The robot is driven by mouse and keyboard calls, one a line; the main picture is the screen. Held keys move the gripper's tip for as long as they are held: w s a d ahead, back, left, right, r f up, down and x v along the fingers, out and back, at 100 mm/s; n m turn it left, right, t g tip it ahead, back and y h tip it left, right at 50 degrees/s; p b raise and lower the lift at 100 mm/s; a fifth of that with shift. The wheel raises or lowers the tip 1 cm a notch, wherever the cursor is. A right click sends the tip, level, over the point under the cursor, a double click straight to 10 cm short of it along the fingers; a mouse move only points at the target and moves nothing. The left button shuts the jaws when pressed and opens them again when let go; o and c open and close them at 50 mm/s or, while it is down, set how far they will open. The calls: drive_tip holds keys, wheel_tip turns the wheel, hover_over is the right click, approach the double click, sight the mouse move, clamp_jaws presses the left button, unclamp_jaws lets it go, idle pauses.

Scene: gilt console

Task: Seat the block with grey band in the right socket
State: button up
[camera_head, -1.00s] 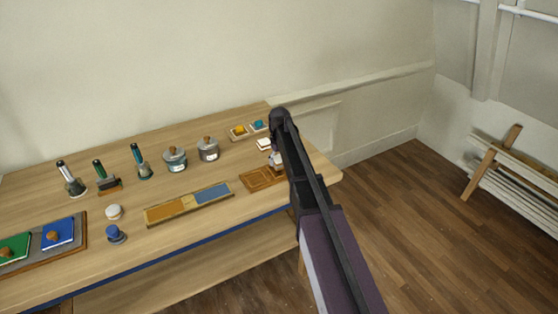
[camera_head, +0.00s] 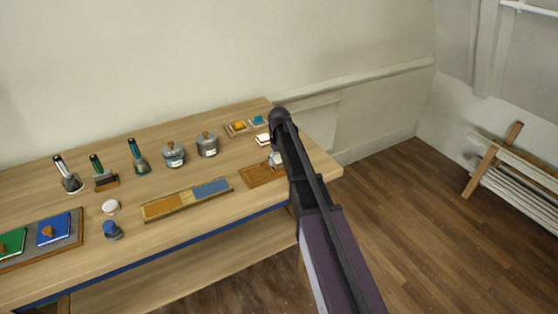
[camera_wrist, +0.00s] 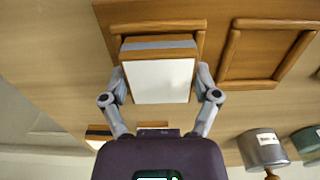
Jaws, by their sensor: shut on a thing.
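In the wrist view my gripper (camera_wrist: 160,76) is shut on the block with grey band (camera_wrist: 158,82), with a finger on each side. The block has a white face, wooden edges and a grey band along its upper side in the picture. It is over or at the edge of a framed wooden socket (camera_wrist: 150,25); its height above it is hard to tell. A second, empty socket (camera_wrist: 265,52) lies to the right in this view. In the head view the socket board (camera_head: 258,177) is partly hidden by my arm, and the block is not clear.
Two metal pots (camera_head: 173,155) and (camera_head: 207,146) stand left of the board. A two-colour panel (camera_head: 187,199) lies nearer the front edge. Small trays with an orange piece (camera_head: 238,126) and a blue piece (camera_head: 258,120) lie behind, by a white piece (camera_head: 263,140).

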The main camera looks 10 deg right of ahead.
drive_tip(key=shift+f, duration=0.2)
idle(0.5)
drive_tip(key=o, duration=1)
drive_tip(key=shift+c, duration=0.2)
drive_tip(key=shift+r, duration=0.25)
